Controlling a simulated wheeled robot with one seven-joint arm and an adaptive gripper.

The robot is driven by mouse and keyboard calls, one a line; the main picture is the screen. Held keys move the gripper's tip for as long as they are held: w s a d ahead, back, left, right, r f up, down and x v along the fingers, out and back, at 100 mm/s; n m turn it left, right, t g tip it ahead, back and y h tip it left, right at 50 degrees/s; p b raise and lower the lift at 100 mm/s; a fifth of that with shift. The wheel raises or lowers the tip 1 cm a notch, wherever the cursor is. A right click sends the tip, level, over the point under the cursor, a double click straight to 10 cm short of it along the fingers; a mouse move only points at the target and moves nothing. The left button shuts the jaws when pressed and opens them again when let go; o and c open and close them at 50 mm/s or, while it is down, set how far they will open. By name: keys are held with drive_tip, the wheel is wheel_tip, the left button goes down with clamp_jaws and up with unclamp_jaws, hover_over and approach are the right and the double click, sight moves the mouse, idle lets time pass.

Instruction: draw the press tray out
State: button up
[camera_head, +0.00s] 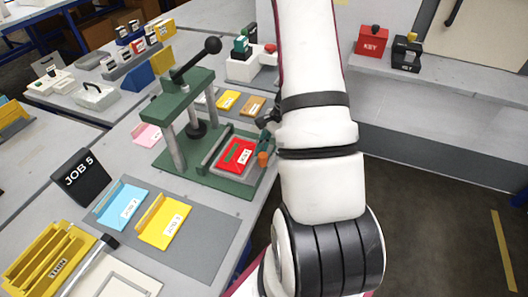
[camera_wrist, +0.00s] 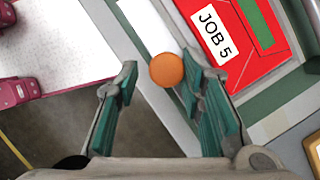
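The green press (camera_head: 183,97) stands on the grey bench, its black-knobbed lever raised. On its base lies a red plate labelled JOB 5 (camera_head: 237,155), which also shows in the wrist view (camera_wrist: 232,45). The press tray under it is mostly hidden by the plate. An orange round knob (camera_head: 263,159) sits at the base's right side; in the wrist view the knob (camera_wrist: 167,70) is between my fingertips. My gripper (camera_wrist: 158,80) is open, with teal pads. The right finger is close to the knob; whether it touches I cannot tell. A gap shows at the left finger.
A JOB 5 sign (camera_head: 80,177) and blue (camera_head: 121,206) and yellow (camera_head: 164,221) job plates stand at the front left. A yellow rack (camera_head: 45,258) is at the near left. Red and black KEY boxes (camera_head: 371,40) stand at the back right. Open floor lies right of the bench.

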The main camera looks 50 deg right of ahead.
drive_tip(key=shift+w, duration=0.1)
drive_tip(key=shift+d+r, duration=0.1)
drive_tip(key=shift+r, duration=0.2)
drive_tip(key=v, duration=1.1)
drive_tip(key=shift+d+r, duration=0.1)
drive_tip(key=shift+d, duration=0.05)
drive_tip(key=w+a+r+n+h, duration=0.2)
drive_tip(key=a+r+n, duration=0.7)
drive_tip(key=a+r, duration=0.65)
drive_tip(key=s+a+r+n+t+h, duration=0.2)
drive_tip(key=s+a+r+n, duration=0.4)
drive_tip(key=s+a+n, duration=0.5)
drive_tip(key=shift+a+r+n+t, duration=0.2)
drive_tip(key=shift+a+n+t, duration=0.2)
drive_tip(key=shift+a+t, duration=0.75)
